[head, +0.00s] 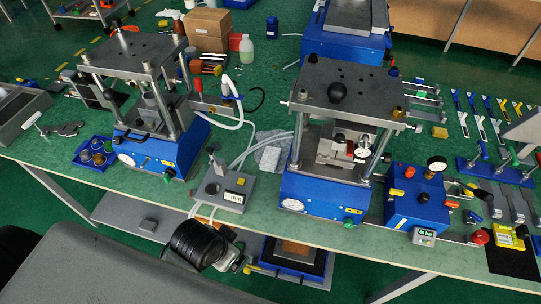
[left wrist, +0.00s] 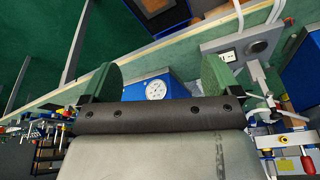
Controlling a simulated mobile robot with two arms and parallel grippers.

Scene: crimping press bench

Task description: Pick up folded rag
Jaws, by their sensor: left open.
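I cannot make out a folded rag with certainty. A pale, crumpled flat piece (head: 268,157) lies on the green bench between the two presses and could be it; its folds are too small to tell. My left gripper (head: 243,262) is low in front of the bench's front edge, below the grey hose box and apart from the pale piece. In the left wrist view its two green-padded fingers (left wrist: 160,80) stand wide apart with nothing between them. A blue press front with a white gauge (left wrist: 156,89) shows beyond the gap. My right gripper is not in view.
The left press (head: 160,150) and right press (head: 320,200) stand on the bench (head: 100,165). The grey hose box (head: 222,188) sits between them at the front. A blue valve box (head: 415,200) is at right. A blue tray (head: 322,268) is on the lower shelf.

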